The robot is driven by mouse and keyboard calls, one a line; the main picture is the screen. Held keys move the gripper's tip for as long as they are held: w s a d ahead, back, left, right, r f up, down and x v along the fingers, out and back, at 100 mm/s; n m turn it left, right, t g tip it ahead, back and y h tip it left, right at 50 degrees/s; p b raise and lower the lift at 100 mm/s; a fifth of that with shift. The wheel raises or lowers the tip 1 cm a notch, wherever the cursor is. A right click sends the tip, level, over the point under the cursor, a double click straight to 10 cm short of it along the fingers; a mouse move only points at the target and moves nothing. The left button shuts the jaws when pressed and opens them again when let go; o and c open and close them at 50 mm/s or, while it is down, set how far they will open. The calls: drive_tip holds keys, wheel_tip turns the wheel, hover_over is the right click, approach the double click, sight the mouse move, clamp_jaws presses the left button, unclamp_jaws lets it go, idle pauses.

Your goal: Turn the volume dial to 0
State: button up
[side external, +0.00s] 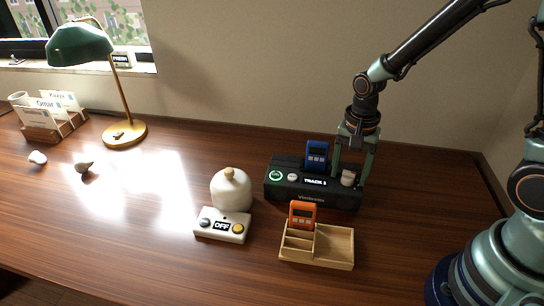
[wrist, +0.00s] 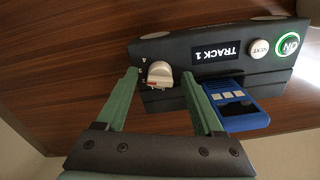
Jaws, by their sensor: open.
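The volume dial (side external: 348,177) is an off-white knob at the right end of the black player (side external: 312,198). In the wrist view the dial (wrist: 160,74) has a reddish mark on its side, with small scale marks beside it too small to read surely. My gripper (side external: 349,180) points down over the player's right end. Its green fingers (wrist: 159,76) are open, one on each side of the dial. I cannot tell whether either finger touches it. The player's display reads TRACK 1 (wrist: 217,54).
A blue device (side external: 317,153) stands at the player's back, close to one finger in the wrist view (wrist: 236,104). An orange device (side external: 302,213) sits in a wooden organizer (side external: 334,247) in front. A white OFF box (side external: 222,236) and white dome (side external: 231,192) stand left.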

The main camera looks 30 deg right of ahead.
clamp_jaws()
drive_tip(key=shift+n, duration=0.4)
drive_tip(key=n, duration=0.4)
drive_tip(key=shift+n, duration=0.3)
drive_tip(key=n, duration=0.5)
drive_tip(key=shift+n, duration=0.3)
drive_tip(key=n, duration=0.5)
drive_tip(key=shift+n, duration=2.4)
